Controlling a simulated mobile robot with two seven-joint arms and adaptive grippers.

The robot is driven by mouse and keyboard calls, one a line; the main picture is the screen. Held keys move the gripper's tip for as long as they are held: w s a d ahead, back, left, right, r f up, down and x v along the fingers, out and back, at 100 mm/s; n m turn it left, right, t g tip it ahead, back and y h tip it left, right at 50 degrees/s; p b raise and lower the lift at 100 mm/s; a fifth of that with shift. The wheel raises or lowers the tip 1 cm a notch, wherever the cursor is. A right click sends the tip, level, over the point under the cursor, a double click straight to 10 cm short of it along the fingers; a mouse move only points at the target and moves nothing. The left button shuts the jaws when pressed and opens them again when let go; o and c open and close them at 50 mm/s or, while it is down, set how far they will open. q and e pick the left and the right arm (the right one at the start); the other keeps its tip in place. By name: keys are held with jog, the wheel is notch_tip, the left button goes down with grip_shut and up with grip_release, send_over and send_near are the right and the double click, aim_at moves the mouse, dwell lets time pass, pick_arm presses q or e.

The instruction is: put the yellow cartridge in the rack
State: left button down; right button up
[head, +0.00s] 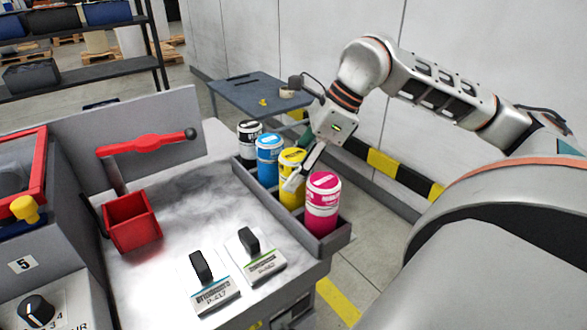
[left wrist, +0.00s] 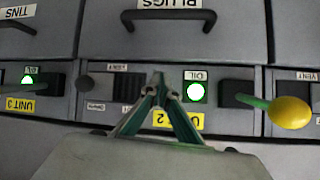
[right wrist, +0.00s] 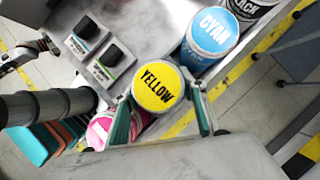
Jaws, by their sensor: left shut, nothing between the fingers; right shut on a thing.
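The yellow cartridge (head: 291,194) stands upright in line between the cyan cartridge (head: 269,165) and the magenta cartridge (head: 322,210) at the grey rack (head: 337,240). I cannot tell whether its base rests on the rack floor. My right gripper (head: 296,180) is shut on the yellow cartridge from above; its lid, marked YELLOW, shows between the fingers in the right wrist view (right wrist: 158,88). My left gripper (left wrist: 159,82) is shut and empty in the left wrist view, in front of a panel with drawers; it is outside the head view.
A black cartridge (head: 249,140) stands at the rack's far end. A red bin (head: 132,222) and two black-handled labelled blocks (head: 211,284) are on the worktop. A grey side table (head: 250,92) stands behind. A yellow knob (left wrist: 289,112) sticks out near my left gripper.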

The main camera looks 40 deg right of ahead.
jog(key=shift+f+b, duration=0.25)
jog(key=shift+b, duration=0.1)
dwell(0.7)
jog(key=o, duration=1.6)
jog(key=shift+c, duration=0.2)
jog(key=v, duration=1.2)
